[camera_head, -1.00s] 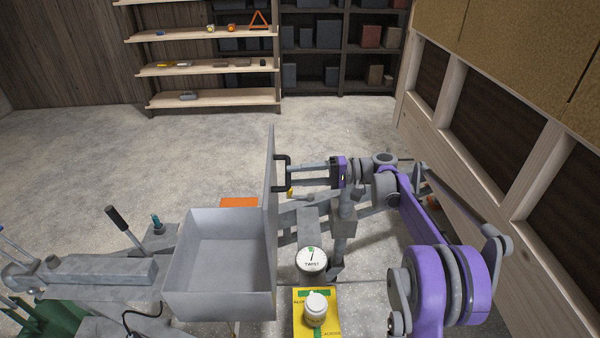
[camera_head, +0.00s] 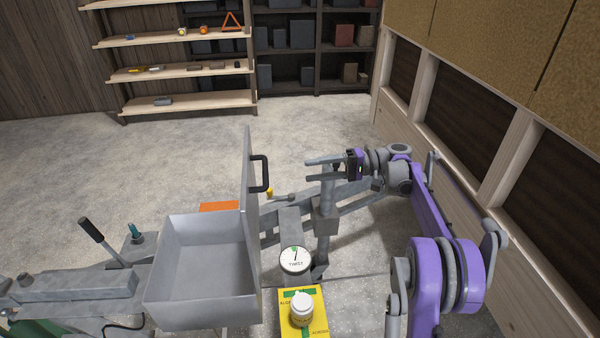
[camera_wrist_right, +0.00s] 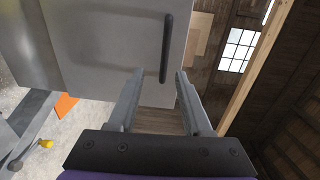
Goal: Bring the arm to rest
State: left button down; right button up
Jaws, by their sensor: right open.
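My right gripper (camera_head: 309,169) is open and empty, its two fingers pointing left towards the black handle (camera_head: 262,173) with a clear gap between them. The handle is on the raised lid (camera_head: 248,205) of a grey metal box (camera_head: 205,296). The lid stands upright and the box is open and looks empty inside. In the right wrist view the open fingers (camera_wrist_right: 160,73) point at the grey lid (camera_wrist_right: 105,45), with the handle (camera_wrist_right: 167,48) beyond the fingertips. My left gripper is out of view.
A dial marked TWIST (camera_head: 295,261) and a yellow block with a white knob (camera_head: 302,308) stand right of the box. A lever (camera_head: 91,229) stands at left. A wood-framed wall (camera_head: 470,150) borders the right; shelves (camera_head: 190,69) stand behind open floor.

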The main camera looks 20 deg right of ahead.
jog(key=shift+d, duration=0.25)
jog(key=shift+s+a, duration=0.1)
